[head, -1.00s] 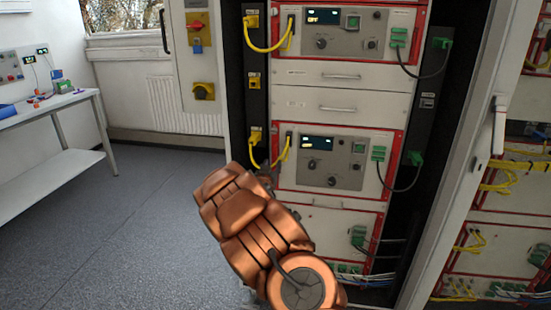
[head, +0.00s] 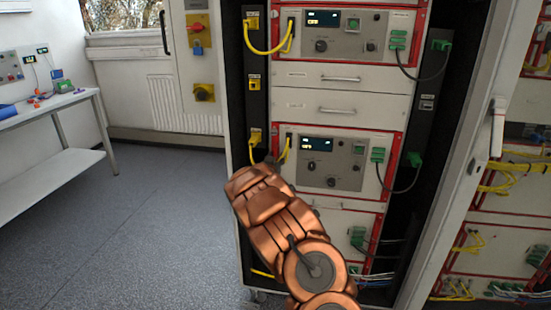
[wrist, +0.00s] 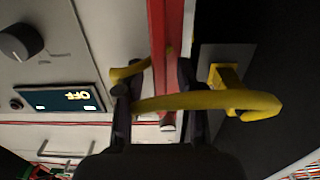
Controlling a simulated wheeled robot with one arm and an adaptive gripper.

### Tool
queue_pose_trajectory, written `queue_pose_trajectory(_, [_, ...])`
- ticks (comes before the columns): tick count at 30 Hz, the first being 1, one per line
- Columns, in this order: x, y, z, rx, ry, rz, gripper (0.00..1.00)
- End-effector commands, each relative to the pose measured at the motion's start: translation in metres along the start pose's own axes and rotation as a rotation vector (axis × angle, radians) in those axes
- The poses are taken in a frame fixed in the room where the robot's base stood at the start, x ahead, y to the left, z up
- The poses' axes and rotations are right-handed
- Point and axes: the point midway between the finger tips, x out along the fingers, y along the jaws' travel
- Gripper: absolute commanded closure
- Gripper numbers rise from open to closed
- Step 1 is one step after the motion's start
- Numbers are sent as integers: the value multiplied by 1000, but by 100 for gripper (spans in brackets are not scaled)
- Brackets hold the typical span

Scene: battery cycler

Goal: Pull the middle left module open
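The middle module (head: 346,181) of the left rack is a pale panel with a red frame, a dark display, knobs and green plugs. It looks flush in the rack. In the wrist view its panel (wrist: 45,68) appears upside down, with a display reading OFF. My gripper (wrist: 153,92) is open, its two dark fingers apart near the panel's red edge (wrist: 160,35). A yellow cable (wrist: 210,101) crosses the fingers; I cannot tell whether it touches them.
Above are two plain drawers (head: 340,93) with handles and another red-framed module (head: 345,47). A black cable hangs right of the middle module. An open cabinet door (head: 470,150) stands at right. A bench (head: 60,107) is at left, with clear floor (head: 130,220) between.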

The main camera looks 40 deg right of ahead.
Motion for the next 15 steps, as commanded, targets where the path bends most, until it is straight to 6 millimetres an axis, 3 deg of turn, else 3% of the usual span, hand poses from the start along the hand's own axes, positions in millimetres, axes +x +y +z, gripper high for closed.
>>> queue_pose_trajectory(6, [0,0,0,0,1,0,62])
queue_pose_trajectory(15, [0,0,0,0,1,0,94])
